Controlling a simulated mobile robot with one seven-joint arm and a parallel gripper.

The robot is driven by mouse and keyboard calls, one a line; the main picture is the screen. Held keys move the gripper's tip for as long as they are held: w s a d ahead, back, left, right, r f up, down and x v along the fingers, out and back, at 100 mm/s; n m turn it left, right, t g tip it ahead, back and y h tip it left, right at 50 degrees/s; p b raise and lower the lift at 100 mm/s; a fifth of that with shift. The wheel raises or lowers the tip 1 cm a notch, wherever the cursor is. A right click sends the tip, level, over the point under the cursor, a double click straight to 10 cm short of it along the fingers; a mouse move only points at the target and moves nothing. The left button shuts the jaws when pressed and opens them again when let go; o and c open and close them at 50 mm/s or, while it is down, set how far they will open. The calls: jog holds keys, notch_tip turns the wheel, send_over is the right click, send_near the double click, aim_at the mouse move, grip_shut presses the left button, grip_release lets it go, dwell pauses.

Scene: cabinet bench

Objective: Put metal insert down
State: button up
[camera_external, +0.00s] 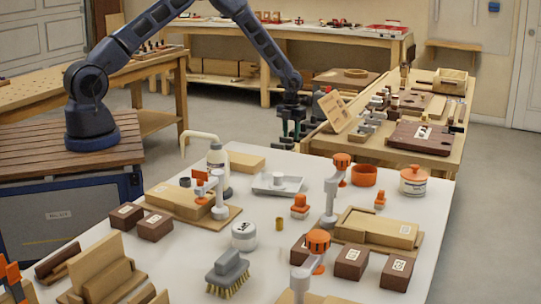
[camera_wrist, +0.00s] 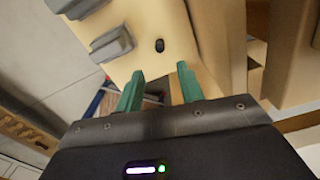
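My gripper (camera_external: 291,130) hangs past the far edge of the white table, beside the wooden workbench at the right. In the wrist view its two green fingers (camera_wrist: 160,74) are apart, and I see nothing held between them. A small dark round thing (camera_wrist: 159,45) shows on a pale wooden board (camera_wrist: 185,55) just beyond the fingertips; I cannot tell whether it is a metal insert or a hole. A small brass-coloured cylinder (camera_external: 279,224) stands on the white table and may be a metal insert.
The white table (camera_external: 265,270) holds a brush (camera_external: 228,272), clamps and several wooden blocks. A tilted wooden board (camera_external: 337,111) stands on the workbench near my gripper. Two grey blocks (camera_wrist: 112,43) sit on the pale board in the wrist view.

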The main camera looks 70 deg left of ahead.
jog(key=s+d+r+n+t+y, duration=0.1)
jog(key=s+r+n, duration=0.4)
jog(key=r, duration=0.7)
jog(key=s+d+r+n, duration=0.2)
jog(key=s+r+n, duration=0.2)
jog(key=s+r, duration=0.55)
jog(key=s+d+r+n+t+y, duration=0.1)
jog(key=s+r+n, duration=0.25)
jog(key=r, duration=1.05)
jog(key=s+d+r+n+t, duration=0.1)
jog(key=s+r+n, duration=0.35)
jog(key=s, duration=0.35)
jog(key=s+d+r+n, duration=0.1)
jog(key=s+r+n, duration=0.35)
jog(key=s, duration=0.35)
jog(key=s+d+r+n+t+h, duration=0.1)
jog(key=s+n, duration=0.6)
jog(key=s, duration=1)
jog(key=shift+s+d+r+n+t+h, duration=0.3)
jog(key=shift+s+d+n+h, duration=0.05)
jog(key=shift+d+h, duration=0.2)
